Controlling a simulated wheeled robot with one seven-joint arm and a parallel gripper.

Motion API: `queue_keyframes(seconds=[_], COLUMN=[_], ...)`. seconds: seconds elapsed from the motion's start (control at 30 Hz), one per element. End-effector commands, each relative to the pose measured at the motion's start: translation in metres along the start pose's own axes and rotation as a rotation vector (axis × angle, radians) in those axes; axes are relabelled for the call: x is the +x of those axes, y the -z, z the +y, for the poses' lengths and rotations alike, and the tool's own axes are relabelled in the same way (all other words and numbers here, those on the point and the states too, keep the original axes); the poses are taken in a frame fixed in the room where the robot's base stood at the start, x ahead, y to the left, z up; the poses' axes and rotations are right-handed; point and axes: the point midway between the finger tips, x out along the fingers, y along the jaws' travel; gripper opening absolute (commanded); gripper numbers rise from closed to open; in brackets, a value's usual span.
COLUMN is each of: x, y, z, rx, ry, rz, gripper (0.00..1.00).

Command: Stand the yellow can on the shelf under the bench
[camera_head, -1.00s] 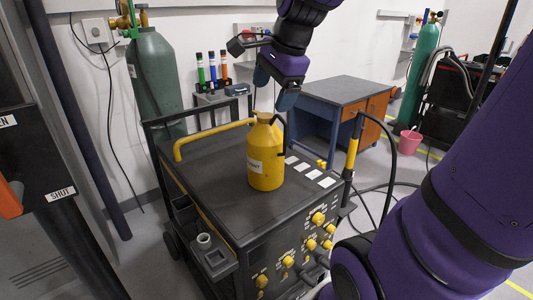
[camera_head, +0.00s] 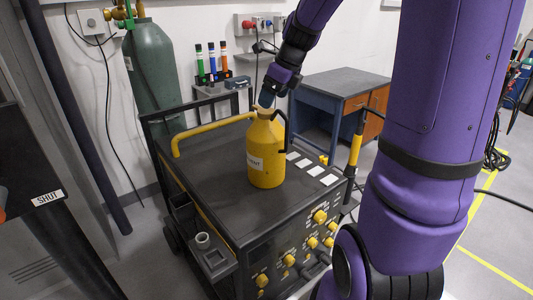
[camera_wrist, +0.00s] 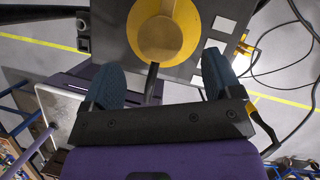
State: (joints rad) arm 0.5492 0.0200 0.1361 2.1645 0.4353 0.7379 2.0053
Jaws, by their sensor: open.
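The yellow can (camera_head: 266,150) stands upright on the dark top of a wheeled cart, with a pale label and a dark handle on its right side. The wrist view shows the can (camera_wrist: 162,12) from above, with its handle (camera_wrist: 151,82) reaching between my fingers. My gripper (camera_head: 268,95) is open, with blue fingers close to the can's top; the wrist view shows the spread fingers (camera_wrist: 162,82) on either side of the handle. I cannot tell whether they touch. The bench (camera_head: 342,84) stands behind, with a grey top, blue frame and orange-brown front. Its under-shelf is not clearly visible.
The cart (camera_head: 215,180) has a yellow rail (camera_head: 212,136) on its left and yellow knobs in front. A green gas cylinder (camera_head: 152,75) and a rack of coloured tubes (camera_head: 212,72) stand behind. Cables lie on the floor at the right.

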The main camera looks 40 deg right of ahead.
Motion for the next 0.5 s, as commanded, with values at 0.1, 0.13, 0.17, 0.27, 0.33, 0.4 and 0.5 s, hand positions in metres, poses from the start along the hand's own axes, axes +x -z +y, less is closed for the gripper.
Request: queue_keyframes(seconds=[0.1,0.13,0.17,0.27,0.33,0.4,0.5], x=[0.006,0.009,0.012,0.026,0.036,0.045,0.053], y=[0.0,0.0,0.0,0.001,0.001,0.001,0.001], z=[0.0,0.0,0.0,-0.001,-0.001,-0.001,-0.001], rx=[0.0,-0.001,-0.001,0.001,0.001,0.001,0.0], ry=[-0.001,-0.001,-0.001,-0.002,-0.003,-0.003,-0.001], rz=[0.001,0.001,0.001,0.002,0.001,0.002,0.0], gripper=[0.84,0.84,0.84,0.84,0.84,0.84,0.84])
